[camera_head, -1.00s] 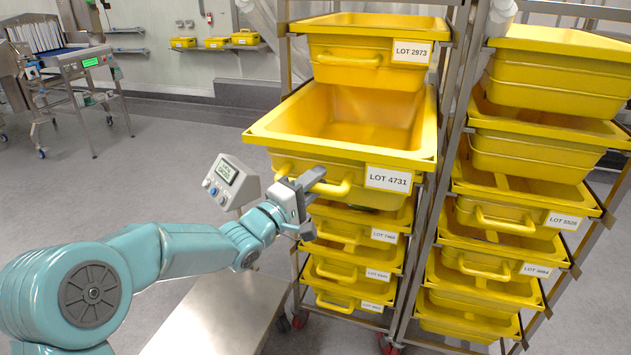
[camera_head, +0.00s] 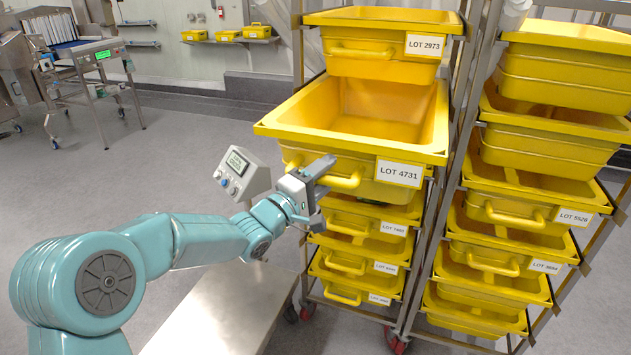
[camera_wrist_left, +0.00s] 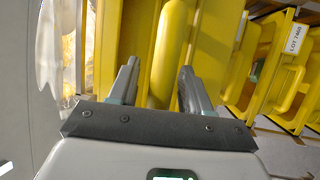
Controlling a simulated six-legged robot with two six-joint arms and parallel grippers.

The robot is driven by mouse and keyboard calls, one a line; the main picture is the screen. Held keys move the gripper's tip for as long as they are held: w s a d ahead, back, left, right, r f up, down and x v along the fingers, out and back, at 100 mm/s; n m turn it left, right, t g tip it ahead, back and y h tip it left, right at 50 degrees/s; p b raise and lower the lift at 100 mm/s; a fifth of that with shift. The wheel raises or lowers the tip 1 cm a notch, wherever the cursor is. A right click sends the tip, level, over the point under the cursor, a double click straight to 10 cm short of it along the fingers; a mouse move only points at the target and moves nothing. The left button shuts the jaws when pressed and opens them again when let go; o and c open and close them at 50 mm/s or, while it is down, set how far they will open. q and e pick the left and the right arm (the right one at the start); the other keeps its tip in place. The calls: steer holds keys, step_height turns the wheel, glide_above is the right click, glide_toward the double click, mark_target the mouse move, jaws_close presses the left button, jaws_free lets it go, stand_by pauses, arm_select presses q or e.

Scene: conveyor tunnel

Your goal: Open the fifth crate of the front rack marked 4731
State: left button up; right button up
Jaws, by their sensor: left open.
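The yellow crate marked LOT 4731 (camera_head: 425,157) is second from the top in the front rack. It sticks out well past the crate above, and its empty inside shows. Its front has a yellow bar handle (camera_head: 347,182). My right gripper is in neither view.
Crate LOT 2973 (camera_head: 375,66) sits above, and several pushed-in crates sit below. A second rack with yellow crates (camera_head: 550,150) stands to the right. A grey control box (camera_head: 241,172) and a flat metal surface (camera_head: 225,318) are near my left arm.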

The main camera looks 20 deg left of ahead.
arm_select(q)
steer(key=b+v, duration=0.2)
steer(key=v, duration=1.4)
steer(key=shift+b, duration=0.35)
steer(key=shift+s, duration=0.1)
steer(key=d+f+n+g+y+p, duration=0.1)
steer(key=d+f+g, duration=0.3)
steer(key=f, duration=0.9)
steer(key=d+f+n+g+p, duration=0.1)
steer(key=d+f+g, duration=0.35)
steer(key=f, duration=0.75)
steer(key=s+d+f+m+g+y, duration=0.1)
steer(key=s+f+m+g, duration=0.3)
steer(key=s+f, duration=0.5)
steer(key=s+d+f+m+g+y, duration=0.2)
steer(key=s+f+m+g, duration=0.3)
steer(key=s, duration=0.9)
step_height(320, 180, down, 4)
steer(key=d+m, duration=0.1)
steer(key=m, duration=0.2)
